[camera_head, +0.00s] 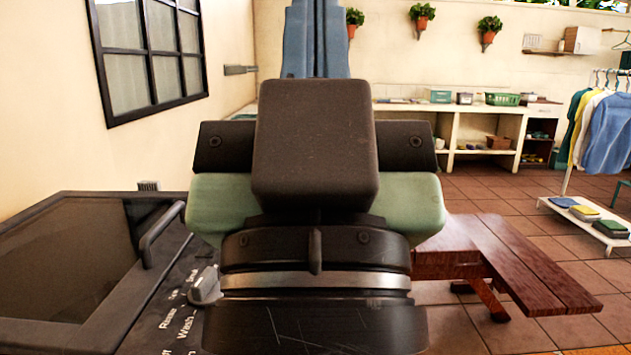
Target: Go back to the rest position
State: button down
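A large dark and green jointed part with a silver ring, which looks like my own arm, fills the middle of the head view. I cannot make out my gripper or its fingertips, so its opening and anything in it are hidden. A blue-grey upright shape (315,40) rises behind the dark block; I cannot tell what it is.
A wooden bench (520,262) is at right.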

notch_tip(320, 180, up, 21)
jog(key=p, duration=1.8)
jog(key=shift+p, duration=0.4)
jog(key=shift+a, duration=0.15)
